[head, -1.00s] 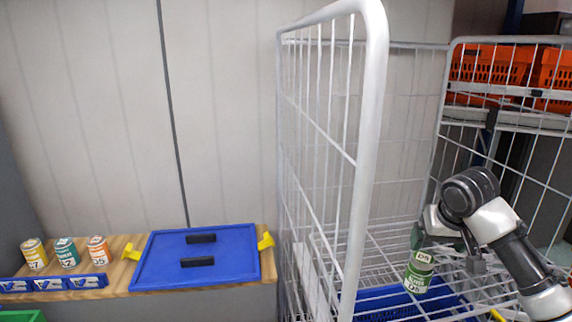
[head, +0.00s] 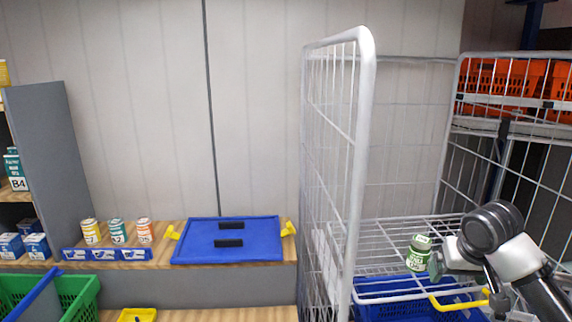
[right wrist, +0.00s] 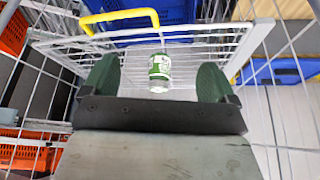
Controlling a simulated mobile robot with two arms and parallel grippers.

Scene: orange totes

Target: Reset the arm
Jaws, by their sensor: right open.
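My right arm comes in from the lower right in the head view. Its gripper (head: 437,262) is beside a green jar (head: 419,252) with a white label. The jar stands on the white wire shelf (head: 390,232) of the roll cage. In the right wrist view, the two dark green fingers of the gripper (right wrist: 158,84) are spread apart. The jar (right wrist: 160,68) shows beyond and between them, and nothing is clamped. My left gripper is not in view.
The cage's white side frame (head: 366,120) stands left of my arm. A blue tote (head: 395,305) with a yellow handle (head: 458,303) sits below the shelf. Orange totes (head: 500,78) are at the upper right. A blue lid (head: 225,240) and several cans (head: 117,231) rest on the left counter.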

